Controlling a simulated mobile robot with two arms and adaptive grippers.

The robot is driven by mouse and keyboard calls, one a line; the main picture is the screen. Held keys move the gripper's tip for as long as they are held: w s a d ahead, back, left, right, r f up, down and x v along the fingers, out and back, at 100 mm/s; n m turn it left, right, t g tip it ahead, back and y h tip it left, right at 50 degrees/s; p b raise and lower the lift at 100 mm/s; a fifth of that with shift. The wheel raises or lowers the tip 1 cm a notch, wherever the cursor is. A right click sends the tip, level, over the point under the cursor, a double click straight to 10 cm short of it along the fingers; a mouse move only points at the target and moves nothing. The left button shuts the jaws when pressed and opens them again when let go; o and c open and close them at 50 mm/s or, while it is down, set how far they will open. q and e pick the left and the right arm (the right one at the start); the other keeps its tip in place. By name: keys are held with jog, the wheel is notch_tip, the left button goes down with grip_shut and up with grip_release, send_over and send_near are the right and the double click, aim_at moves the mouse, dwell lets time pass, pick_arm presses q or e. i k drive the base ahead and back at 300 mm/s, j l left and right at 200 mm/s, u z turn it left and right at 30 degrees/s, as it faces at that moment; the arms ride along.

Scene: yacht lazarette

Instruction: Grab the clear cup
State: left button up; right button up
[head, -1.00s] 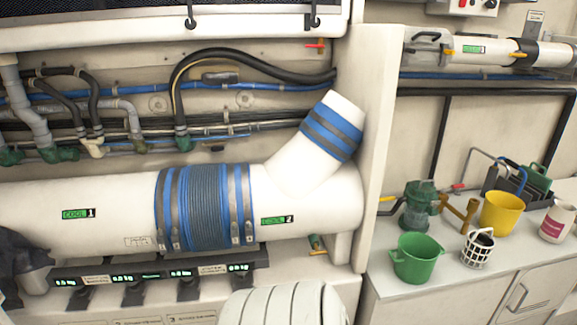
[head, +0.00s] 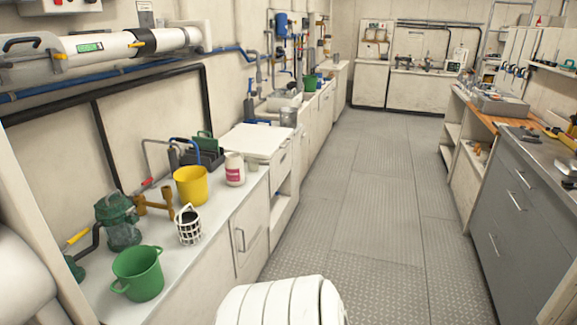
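I cannot make out a separate clear cup in the head view. A green fitting with a see-through bowl (head: 122,228) stands at the left end of the near counter, behind the green bucket (head: 138,273). Whether that bowl is the clear cup, I cannot tell. Neither of my grippers shows in the head view.
The left counter (head: 208,243) also holds a white basket (head: 189,227), a yellow bucket (head: 191,186) and a white bottle (head: 235,169). Grey cabinets (head: 502,205) with a cluttered top line the right. The plated floor (head: 362,205) between is clear.

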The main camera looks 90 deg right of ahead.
aim_at(253, 165)
jog(key=z, duration=2.55)
jog(key=u, duration=0.4)
jog(key=i+l+u, duration=0.15)
jog(key=l+u, duration=0.2)
jog(key=i+l+u, duration=0.15)
jog(key=l+u, duration=0.55)
jog(key=i+l+u, duration=0.1)
jog(key=l+u, duration=0.25)
jog(key=l, duration=0.15)
